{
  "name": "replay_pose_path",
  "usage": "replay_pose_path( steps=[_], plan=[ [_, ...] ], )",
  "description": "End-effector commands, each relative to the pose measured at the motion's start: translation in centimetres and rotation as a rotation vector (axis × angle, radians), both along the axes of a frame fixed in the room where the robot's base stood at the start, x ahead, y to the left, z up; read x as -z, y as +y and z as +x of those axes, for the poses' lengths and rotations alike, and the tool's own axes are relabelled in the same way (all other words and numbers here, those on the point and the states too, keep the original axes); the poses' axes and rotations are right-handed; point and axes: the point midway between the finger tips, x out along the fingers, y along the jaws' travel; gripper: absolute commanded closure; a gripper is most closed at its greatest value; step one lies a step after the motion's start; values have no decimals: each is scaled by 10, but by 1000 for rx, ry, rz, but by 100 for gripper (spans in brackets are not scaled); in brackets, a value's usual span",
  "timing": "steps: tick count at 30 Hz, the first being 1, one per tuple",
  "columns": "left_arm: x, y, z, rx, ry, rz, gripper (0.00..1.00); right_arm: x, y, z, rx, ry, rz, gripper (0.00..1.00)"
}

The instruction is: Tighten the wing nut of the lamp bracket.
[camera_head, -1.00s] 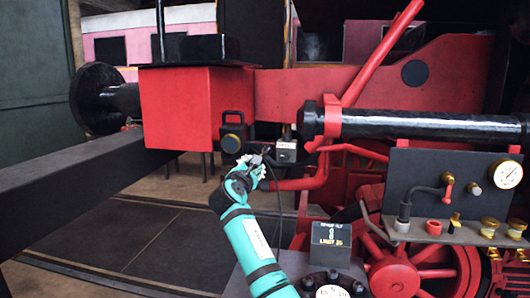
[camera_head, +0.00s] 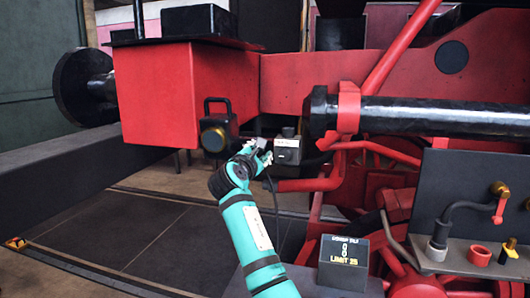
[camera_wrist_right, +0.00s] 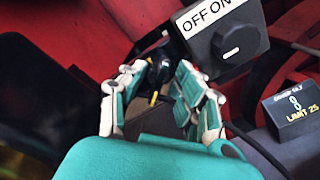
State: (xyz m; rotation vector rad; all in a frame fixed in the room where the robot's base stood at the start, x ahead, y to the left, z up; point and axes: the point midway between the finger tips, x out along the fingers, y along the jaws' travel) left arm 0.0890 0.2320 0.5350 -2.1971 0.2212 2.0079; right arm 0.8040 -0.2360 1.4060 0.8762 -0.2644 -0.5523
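The lamp (camera_head: 215,134), dark with a round brass-rimmed front and a handle, sits at the corner of the red beam. My right gripper (camera_head: 258,148) is just right of it, beside the grey switch box (camera_head: 288,151). In the right wrist view my right gripper (camera_wrist_right: 160,72) has its fingers apart, either side of a small black part with a yellow mark (camera_wrist_right: 153,97). I cannot tell whether the fingertips touch that part, or whether it is the wing nut. The bracket is mostly hidden behind the fingers. My left gripper is not in view.
The switch box's OFF/ON knob (camera_wrist_right: 228,48) is close to the right fingers. A dark cable (camera_head: 277,210) hangs beside my wrist. A display (camera_head: 343,262) reads "LIMIT 25". A panel with a red-handled valve (camera_head: 500,205) stands at right. The floor at left is clear.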

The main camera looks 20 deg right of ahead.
Motion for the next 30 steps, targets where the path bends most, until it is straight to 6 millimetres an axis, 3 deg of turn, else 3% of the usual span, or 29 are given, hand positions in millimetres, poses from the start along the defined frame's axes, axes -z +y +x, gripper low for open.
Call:
replay_pose_path(
  steps=[11, 18, 30],
  plan=[
    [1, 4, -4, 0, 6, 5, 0, 1, 0, -1, 2, 2, 1, 69],
    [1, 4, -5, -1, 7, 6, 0, 1, 0, -1, 2, 3, 2, 100],
    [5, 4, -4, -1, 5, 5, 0, 3, 0, 0, 3, -24, 43, 100]
  ],
)
